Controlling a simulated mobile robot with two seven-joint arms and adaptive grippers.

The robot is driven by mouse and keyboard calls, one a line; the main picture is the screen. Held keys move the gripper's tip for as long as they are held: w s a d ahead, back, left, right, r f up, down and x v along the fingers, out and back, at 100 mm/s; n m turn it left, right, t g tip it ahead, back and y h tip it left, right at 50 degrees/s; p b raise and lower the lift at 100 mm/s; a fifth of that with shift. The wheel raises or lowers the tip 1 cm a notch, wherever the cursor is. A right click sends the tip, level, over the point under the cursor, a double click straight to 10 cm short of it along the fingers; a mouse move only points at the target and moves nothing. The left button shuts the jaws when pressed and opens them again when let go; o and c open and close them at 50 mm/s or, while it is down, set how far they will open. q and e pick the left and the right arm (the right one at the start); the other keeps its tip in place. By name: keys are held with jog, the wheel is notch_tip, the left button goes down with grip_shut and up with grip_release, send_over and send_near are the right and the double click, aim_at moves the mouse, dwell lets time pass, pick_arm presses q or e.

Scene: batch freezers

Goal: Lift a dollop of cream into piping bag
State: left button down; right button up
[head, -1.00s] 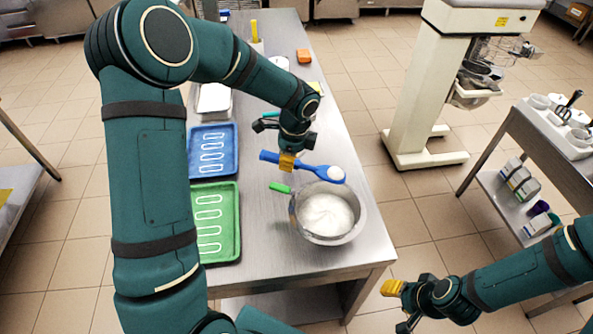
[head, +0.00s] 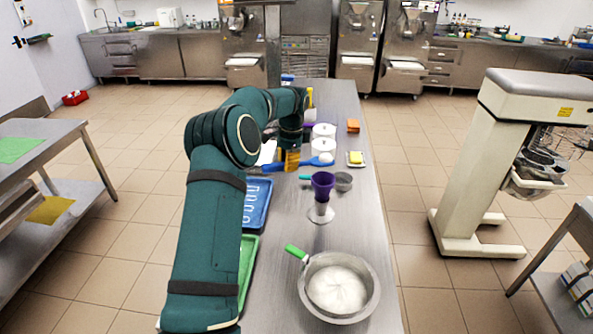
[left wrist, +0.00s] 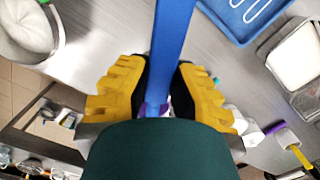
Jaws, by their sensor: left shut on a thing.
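My left gripper (head: 291,160) is shut on the handle of a blue spoon (head: 283,167), which carries a white dollop of cream (head: 326,158) at its right end. In the left wrist view the blue handle (left wrist: 173,30) passes between the yellow fingers (left wrist: 160,95). A purple piping bag (head: 322,181) stands upright, its wide end up, in a small holder (head: 321,215) on the table. In the head view the spoon appears behind and above the bag. A steel bowl (head: 371,300) of white cream (head: 338,288) stands at the near end. My right gripper is out of view.
The blue tray (head: 258,203) and green tray (head: 246,268) lie along the left table edge, partly behind my arm. White tubs (head: 324,132), a small metal cup (head: 343,181), a yellow block (head: 356,158) and an orange block (head: 353,125) stand farther back.

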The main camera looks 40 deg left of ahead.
pick_arm(q)
jog(key=shift+f, duration=1.2)
jog(key=t+y, duration=0.1)
jog(key=d+y, duration=0.1)
jog(key=shift+s+t+y, duration=0.25)
jog(key=shift+t+y, duration=0.15)
jog(key=shift+a+f+b, duration=0.1)
jog(key=shift+f+b, duration=0.1)
jog(key=shift+b, duration=0.7)
jog(key=shift+s+d+f+n+t+y+b, duration=0.25)
jog(key=shift+t+y+b, duration=1.2)
jog(key=shift+b, duration=2.1)
jog(key=shift+s+d+f+t+y+b, duration=0.1)
jog(key=shift+d+f+t+y+b, duration=0.35)
jog(key=shift+y+b, duration=2.4)
jog(key=shift+s+f+n+t+y+b, duration=0.15)
jog(key=shift+t+y+b, duration=1.05)
jog(key=shift+b, duration=3)
